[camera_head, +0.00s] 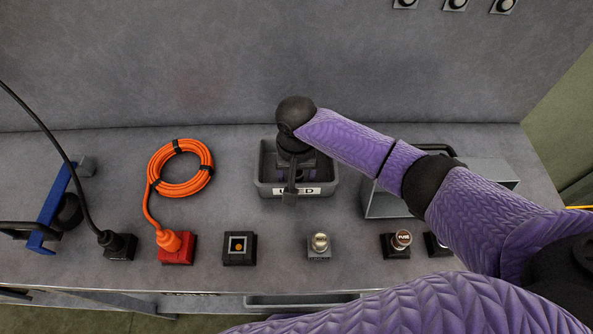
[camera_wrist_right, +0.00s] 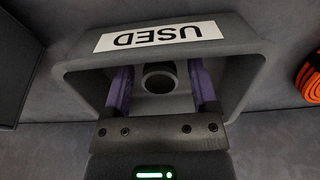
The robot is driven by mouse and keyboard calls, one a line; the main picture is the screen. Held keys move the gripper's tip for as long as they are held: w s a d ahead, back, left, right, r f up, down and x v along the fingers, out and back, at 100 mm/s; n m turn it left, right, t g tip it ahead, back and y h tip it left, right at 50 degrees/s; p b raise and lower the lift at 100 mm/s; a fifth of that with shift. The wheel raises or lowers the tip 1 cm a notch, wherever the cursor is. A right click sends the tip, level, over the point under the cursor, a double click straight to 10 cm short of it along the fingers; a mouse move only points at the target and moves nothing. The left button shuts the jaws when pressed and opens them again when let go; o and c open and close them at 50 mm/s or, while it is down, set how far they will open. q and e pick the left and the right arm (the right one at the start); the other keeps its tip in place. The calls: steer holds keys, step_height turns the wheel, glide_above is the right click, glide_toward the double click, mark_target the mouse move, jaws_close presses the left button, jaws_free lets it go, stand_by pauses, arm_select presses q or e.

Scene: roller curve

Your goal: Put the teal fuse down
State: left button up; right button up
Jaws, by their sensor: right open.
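My right gripper (camera_head: 291,190) reaches down into the grey tray labelled USED (camera_head: 328,181), partly hiding its label. In the right wrist view my right gripper (camera_wrist_right: 160,82) is open, its two purple fingers apart inside the tray (camera_wrist_right: 85,85). A dark round cylinder end (camera_wrist_right: 158,70) with a ring-like rim shows between the fingers, with gaps on both sides. No teal colour shows on it, so I cannot tell whether it is the teal fuse. No other teal fuse is visible. My left gripper is out of view.
A coiled orange cable (camera_head: 181,190) runs to a red plug block (camera_head: 176,249) on the left. A black socket block (camera_head: 239,249), a silver-topped post (camera_head: 320,243) and a fuse holder (camera_head: 397,244) line the front. A grey bin (camera_head: 490,173) stands right, partly behind my arm.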

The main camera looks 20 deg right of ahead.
step_height(320, 180, up, 13)
steer(key=p, duration=0.3)
steer(key=shift+p, duration=0.4)
steer(key=shift+f, duration=0.15)
